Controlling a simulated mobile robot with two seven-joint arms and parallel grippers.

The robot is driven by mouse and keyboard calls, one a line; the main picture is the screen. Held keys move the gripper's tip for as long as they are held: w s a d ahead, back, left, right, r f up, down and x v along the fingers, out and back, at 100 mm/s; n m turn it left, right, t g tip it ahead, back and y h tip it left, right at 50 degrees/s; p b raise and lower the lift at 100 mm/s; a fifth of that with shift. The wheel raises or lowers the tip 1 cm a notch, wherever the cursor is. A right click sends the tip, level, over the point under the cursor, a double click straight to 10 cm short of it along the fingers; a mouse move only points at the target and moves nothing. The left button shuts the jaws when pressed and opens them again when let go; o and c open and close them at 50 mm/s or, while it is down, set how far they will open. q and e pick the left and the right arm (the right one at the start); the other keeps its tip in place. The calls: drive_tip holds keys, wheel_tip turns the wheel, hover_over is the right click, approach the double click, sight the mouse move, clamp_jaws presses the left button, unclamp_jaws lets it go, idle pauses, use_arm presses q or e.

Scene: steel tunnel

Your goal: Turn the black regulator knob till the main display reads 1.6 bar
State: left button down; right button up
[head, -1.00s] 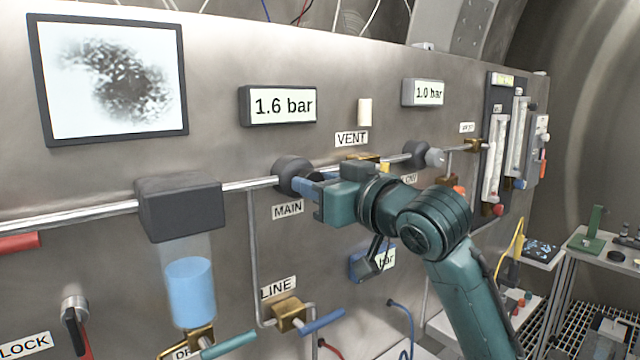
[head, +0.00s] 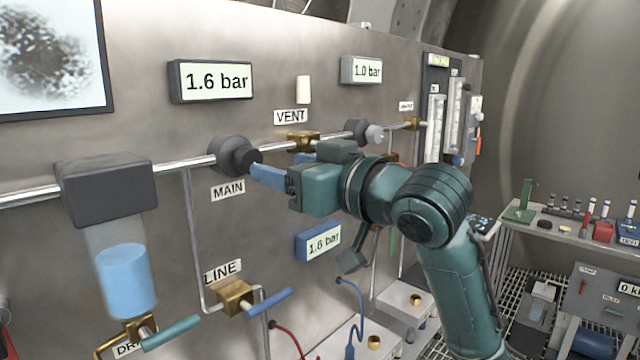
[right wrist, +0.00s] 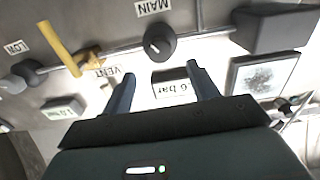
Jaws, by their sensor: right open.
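The black regulator knob (head: 236,156) sits on the steel pipe above the MAIN label (head: 228,190). It also shows in the right wrist view (right wrist: 160,42), just beyond the fingertips. The main display (head: 211,81) reads 1.6 bar. My right gripper (head: 256,172) has its blue fingers pointing at the knob; in the right wrist view the fingers (right wrist: 157,80) are spread apart with nothing between them, clear of the knob. My left gripper is out of view.
A second display (head: 361,70) reads 1.0 bar, and a lower blue-framed one (head: 318,241) reads 1.6 bar. The VENT valve (head: 304,141) is close above my right gripper. A LINE valve (head: 236,297) and a black filter housing (head: 106,186) are lower left. A cart (head: 560,238) stands right.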

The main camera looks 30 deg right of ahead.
use_arm(q)
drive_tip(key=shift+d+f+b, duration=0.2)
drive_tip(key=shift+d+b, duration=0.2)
drive_tip(key=shift+b, duration=0.45)
use_arm(e)
drive_tip(key=v, duration=0.6)
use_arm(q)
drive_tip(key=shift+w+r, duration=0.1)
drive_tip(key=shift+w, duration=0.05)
use_arm(e)
drive_tip(key=shift+s, duration=0.15)
drive_tip(key=w+f+m+g, duration=0.1)
drive_tip(key=w+f, duration=0.3)
drive_tip(key=f, duration=0.3)
drive_tip(key=w+f+g, duration=0.1)
drive_tip(key=w+f, duration=0.2)
drive_tip(key=f, duration=0.4)
wheel_tip(320, 180, down, 18)
drive_tip(key=a+m+g+h, duration=0.1)
drive_tip(key=a+h, duration=0.1)
drive_tip(key=s+a+f+g, duration=0.1)
drive_tip(key=s+a+f, duration=0.1)
drive_tip(key=s+f, duration=0.7)
drive_tip(key=s+a+f+g+h, duration=0.1)
drive_tip(key=s+a+f+g, duration=0.1)
drive_tip(key=s+f, duration=0.8)
wheel_tip(320, 180, down, 6)
drive_tip(key=shift+a+r+n+g, duration=0.1)
drive_tip(key=shift+a+n+g, duration=0.1)
drive_tip(key=shift+n+g, duration=0.1)
